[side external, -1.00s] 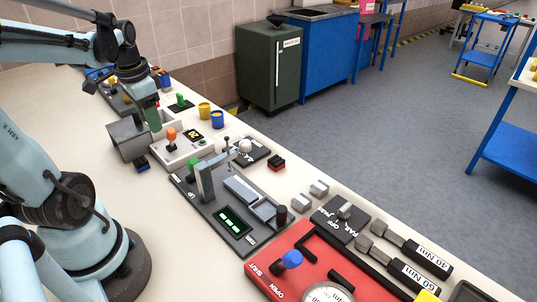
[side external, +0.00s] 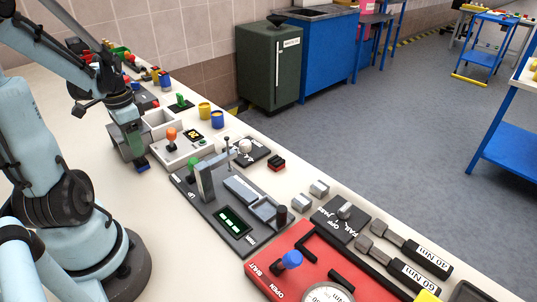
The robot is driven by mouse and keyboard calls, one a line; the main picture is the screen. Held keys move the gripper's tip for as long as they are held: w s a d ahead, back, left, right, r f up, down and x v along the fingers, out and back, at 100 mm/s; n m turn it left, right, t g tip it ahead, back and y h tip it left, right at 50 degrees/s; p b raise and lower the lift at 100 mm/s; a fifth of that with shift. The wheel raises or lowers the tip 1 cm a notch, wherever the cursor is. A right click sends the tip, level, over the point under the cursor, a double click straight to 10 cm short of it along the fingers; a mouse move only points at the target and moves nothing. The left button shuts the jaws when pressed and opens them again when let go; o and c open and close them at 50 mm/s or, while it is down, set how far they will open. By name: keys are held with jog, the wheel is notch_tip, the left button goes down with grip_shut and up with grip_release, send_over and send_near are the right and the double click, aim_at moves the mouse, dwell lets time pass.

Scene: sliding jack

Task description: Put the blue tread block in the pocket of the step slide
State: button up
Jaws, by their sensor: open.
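A small dark blue block (side external: 142,167), which looks like the tread block, lies on the pale bench top at the foot of a grey box. My gripper (side external: 137,155) points down just above it, with the jaws open. The fingers hide part of the block, and I cannot tell whether they touch it. The step slide (side external: 243,190) is a grey sloping piece on a dark base plate, right of and nearer than my gripper. A recessed grey pocket (side external: 265,211) shows at its lower right end, beside a dark round knob.
A grey box (side external: 119,142) stands close behind my gripper. A white panel with an orange knob (side external: 171,134) lies between it and the slide. An upright grey post (side external: 205,182) and a thin lever rise from the base plate.

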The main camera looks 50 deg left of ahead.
aim_at(140, 161)
jog(key=shift+f, duration=2.7)
jog(key=c, duration=0.9)
jog(key=shift+r, duration=0.2)
